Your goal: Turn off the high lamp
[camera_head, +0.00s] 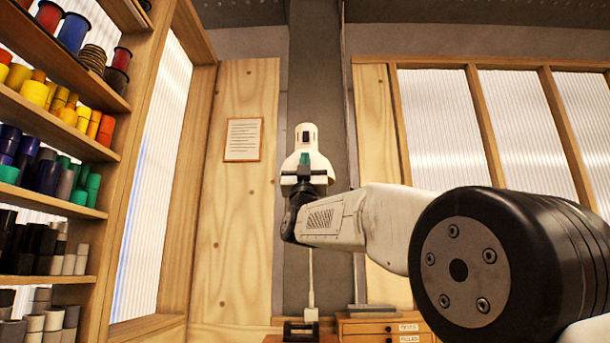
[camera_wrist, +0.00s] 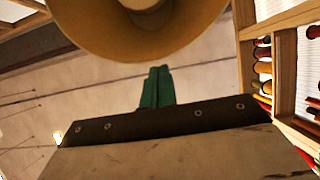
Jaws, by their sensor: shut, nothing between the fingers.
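The high lamp (camera_head: 306,138) is a white lamp with a bell-shaped shade, in front of a grey post in the head view. In the wrist view its shade (camera_wrist: 190,38) shows from below as a tan bowl with part of a round bulb (camera_wrist: 141,4) cut off by the top edge. I cannot tell whether it is lit. My gripper (camera_head: 304,160) is raised in front of the shade's lower part, and its green fingers (camera_wrist: 157,74) are shut and empty, pointing at the shade. Whether they touch it is unclear. My gripper and wrist hide part of the rim.
Shelves (camera_head: 60,130) with many coloured rolls stand at the left. A framed notice (camera_head: 244,140) hangs on the wooden wall panel. A pale cord (camera_head: 310,275) hangs below the lamp. A small drawer cabinet (camera_head: 385,328) stands low beside the post. Windows fill the right side.

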